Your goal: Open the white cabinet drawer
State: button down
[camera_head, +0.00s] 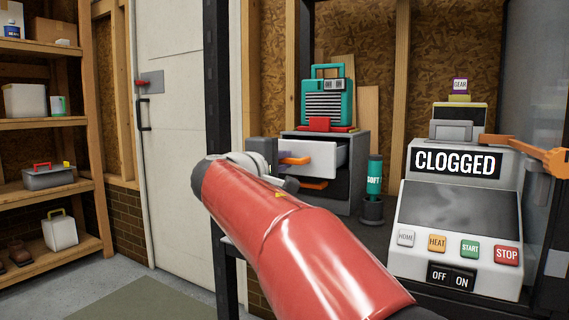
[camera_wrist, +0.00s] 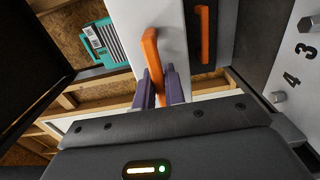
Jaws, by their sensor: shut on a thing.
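The white cabinet drawer (camera_head: 312,158) is the upper drawer of a small grey cabinet (camera_head: 357,160) and stands pulled out from it. Its orange handle (camera_wrist: 151,60) shows in the wrist view, with my gripper (camera_wrist: 161,82) shut on it, one dark finger on each side. In the head view my red arm reaches up to the cabinet from below, and the gripper (camera_head: 278,160) is at the drawer's front, partly hidden by my wrist. A second orange handle (camera_wrist: 205,36) sits on the dark lower drawer (camera_head: 311,184).
A teal machine (camera_head: 327,100) stands on the cabinet. A teal bottle (camera_head: 374,177) stands right of it. A printer (camera_head: 460,215) reading "CLOGGED" is farther right, with an orange wrench-shaped piece (camera_head: 540,155). Wooden shelves (camera_head: 45,123) stand at the left, beside a white door (camera_head: 175,110).

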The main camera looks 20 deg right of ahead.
jog(key=c, duration=1.5)
grip_release()
jog(key=shift+o, duration=0.2)
jog(key=v, duration=0.7)
jog(key=shift+s+a, duration=0.2)
jog(key=shift+a, duration=0.1)
